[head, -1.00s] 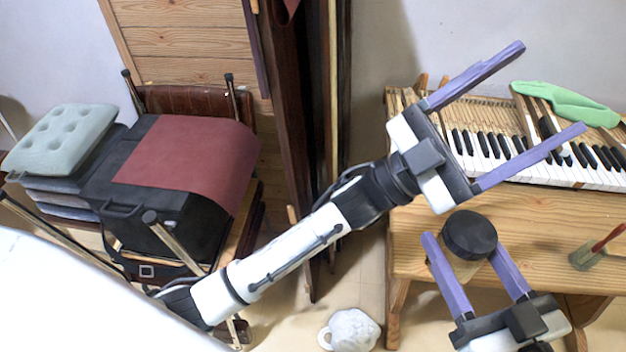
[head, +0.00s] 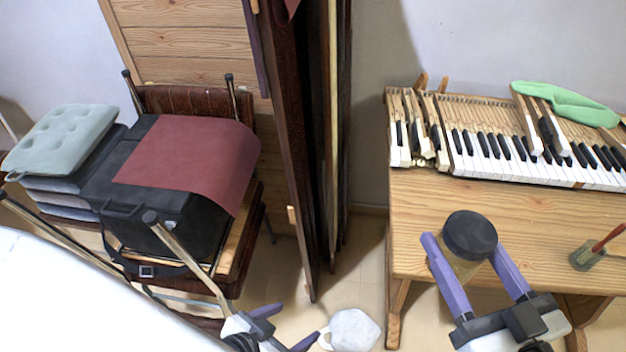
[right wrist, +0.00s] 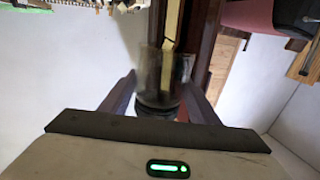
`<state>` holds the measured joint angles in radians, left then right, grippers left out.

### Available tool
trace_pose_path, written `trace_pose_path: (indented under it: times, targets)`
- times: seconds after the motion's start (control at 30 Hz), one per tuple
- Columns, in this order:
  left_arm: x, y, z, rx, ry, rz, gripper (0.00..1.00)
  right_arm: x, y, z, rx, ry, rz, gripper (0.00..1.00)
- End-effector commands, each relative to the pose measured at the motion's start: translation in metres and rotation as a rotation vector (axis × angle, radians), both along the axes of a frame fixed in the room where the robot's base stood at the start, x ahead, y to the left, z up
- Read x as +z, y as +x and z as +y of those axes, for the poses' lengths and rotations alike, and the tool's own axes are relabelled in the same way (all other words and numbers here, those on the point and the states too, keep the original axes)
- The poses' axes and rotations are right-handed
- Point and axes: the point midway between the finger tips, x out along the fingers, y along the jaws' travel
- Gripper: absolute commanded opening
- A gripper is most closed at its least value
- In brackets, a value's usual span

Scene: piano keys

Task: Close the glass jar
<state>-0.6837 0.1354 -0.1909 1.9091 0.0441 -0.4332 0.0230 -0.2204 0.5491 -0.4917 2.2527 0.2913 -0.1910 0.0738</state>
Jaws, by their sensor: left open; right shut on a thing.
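The glass jar (head: 462,267) is see-through and held upright above the front edge of the wooden desk. Its round black lid (head: 470,234) sits on top over the mouth; I cannot tell how tightly. My right gripper (head: 478,258) is shut on the jar, one purple finger on each side. In the right wrist view the jar (right wrist: 165,68) shows between the fingers, with the dark lid end (right wrist: 157,102) nearer the camera. My left gripper (head: 284,325) is open and empty at the bottom of the head view, far left of the jar.
The wooden desk (head: 430,225) carries piano keys (head: 500,160), a green cloth-like piece (head: 565,103) and a small pot with a red-handled tool (head: 583,256). A white mug-like object (head: 352,330) is on the floor. Stacked chairs and a black case (head: 165,220) stand left.

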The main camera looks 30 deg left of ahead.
Motion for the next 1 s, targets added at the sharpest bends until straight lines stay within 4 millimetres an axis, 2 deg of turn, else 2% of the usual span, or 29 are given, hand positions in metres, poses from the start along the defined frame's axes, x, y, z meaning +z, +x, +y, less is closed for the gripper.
trace_pose_path:
  times: [0.33,0.47,0.7,0.97,1.0]
  targets:
    - [-0.001,-0.002,0.000,-0.001,0.002,0.007,0.73,0.005,-0.001,0.001,-0.002,0.008,-0.009,0.00]
    - [-0.001,-0.002,0.000,-0.001,0.002,0.006,0.73,0.011,-0.009,0.001,-0.049,0.022,-0.009,0.00]
    - [-0.001,-0.002,0.001,-0.001,0.002,0.006,0.73,0.021,-0.019,-0.014,-0.186,0.009,-0.005,0.00]
    - [-0.001,-0.002,0.001,0.000,0.002,0.005,0.73,0.021,-0.019,-0.017,-0.201,0.003,-0.005,0.00]
    - [-0.001,-0.002,0.001,0.000,0.002,0.005,0.70,0.021,-0.019,-0.017,-0.200,0.003,-0.005,0.00]
